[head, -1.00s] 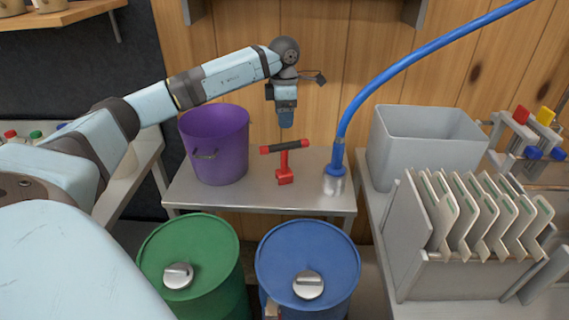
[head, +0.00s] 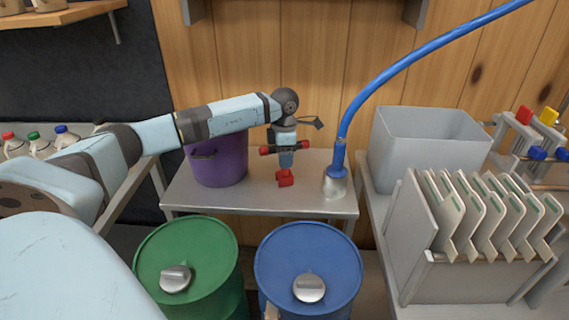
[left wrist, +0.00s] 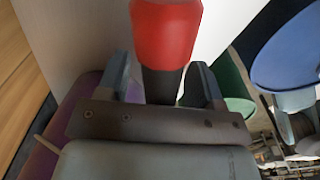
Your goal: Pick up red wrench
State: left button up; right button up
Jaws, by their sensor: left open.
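The red wrench (head: 285,178) stands upright on the metal side table, a T shape with a red foot and a black crossbar with red ends. My left gripper (head: 286,163) is down at the crossbar, and its wrist hides part of the wrench's stem. In the left wrist view the wrench's red end and black grip (left wrist: 167,35) lie between the two open fingers (left wrist: 160,82), with a gap to the fingers visible. My right gripper is not in view.
A purple bucket (head: 220,168) stands left of the wrench, and a blue hose with a metal end (head: 335,183) stands right of it. Green (head: 190,245) and blue (head: 308,250) drums are in front of the table (head: 240,200). A grey bin (head: 430,135) is at right.

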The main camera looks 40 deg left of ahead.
pick_arm(q)
jog(key=shift+r, duration=0.1)
grip_shut()
jog(key=shift+r, duration=0.1)
notch_tip(320, 180, up, 20)
jog(key=p, duration=0.3)
dwell(0.4)
